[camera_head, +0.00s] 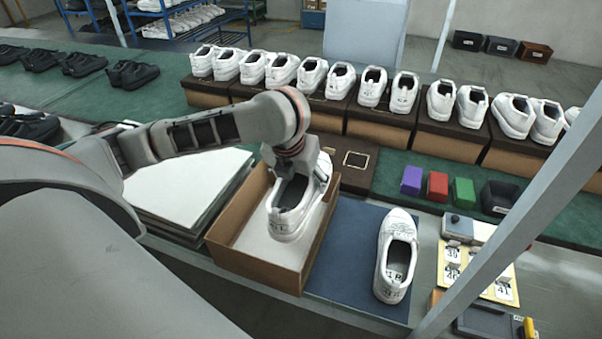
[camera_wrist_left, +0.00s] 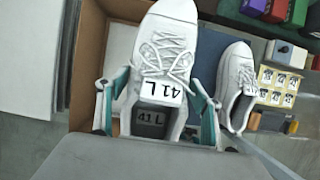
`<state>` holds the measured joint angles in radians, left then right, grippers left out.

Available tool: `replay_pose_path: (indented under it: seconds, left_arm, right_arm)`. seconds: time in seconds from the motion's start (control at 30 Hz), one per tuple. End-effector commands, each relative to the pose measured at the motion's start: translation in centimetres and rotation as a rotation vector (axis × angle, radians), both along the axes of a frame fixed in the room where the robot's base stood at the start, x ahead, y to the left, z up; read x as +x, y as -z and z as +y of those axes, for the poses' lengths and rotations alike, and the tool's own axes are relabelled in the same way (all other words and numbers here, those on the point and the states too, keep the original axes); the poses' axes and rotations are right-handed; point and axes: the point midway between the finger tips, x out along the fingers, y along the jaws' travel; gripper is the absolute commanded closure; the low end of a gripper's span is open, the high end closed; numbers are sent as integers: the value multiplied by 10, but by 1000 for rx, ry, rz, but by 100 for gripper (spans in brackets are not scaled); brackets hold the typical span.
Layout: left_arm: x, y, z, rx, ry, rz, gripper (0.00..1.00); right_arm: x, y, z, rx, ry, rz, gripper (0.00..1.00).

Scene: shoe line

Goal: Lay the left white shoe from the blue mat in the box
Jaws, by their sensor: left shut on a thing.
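My left gripper (camera_wrist_left: 160,122) is shut on a white shoe marked 41 L (camera_wrist_left: 168,60), one finger on each side of its heel part. In the head view this left shoe (camera_head: 288,215) is over the open brown box (camera_head: 256,268), toward its right side, with the arm above it. I cannot tell whether it touches the box floor. The other white shoe (camera_head: 396,258), its label partly readable, lies alone on the blue mat (camera_head: 345,265); it also shows in the wrist view (camera_wrist_left: 237,85). My right gripper does not show.
A stack of white sheets (camera_head: 190,190) lies left of the box. Number cards (camera_head: 478,270) and a small grey device (camera_head: 457,227) are right of the mat. Purple, red and green blocks (camera_head: 437,186) stand behind. White shoes on brown boxes (camera_head: 382,130) line the back.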

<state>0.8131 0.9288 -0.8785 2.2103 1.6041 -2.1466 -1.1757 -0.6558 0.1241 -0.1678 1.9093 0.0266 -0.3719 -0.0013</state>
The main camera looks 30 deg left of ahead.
Motion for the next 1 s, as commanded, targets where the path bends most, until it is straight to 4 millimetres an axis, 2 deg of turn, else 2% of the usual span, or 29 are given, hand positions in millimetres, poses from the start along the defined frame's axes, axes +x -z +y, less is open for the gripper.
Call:
replay_pose_path:
  seconds: [0.3,1.0]
  left_arm:
    - [0,29,1,1,-1,-2,66]
    - [0,93,1,2,-1,0,66]
  right_arm:
    - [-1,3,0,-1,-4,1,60]
    - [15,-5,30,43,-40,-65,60]
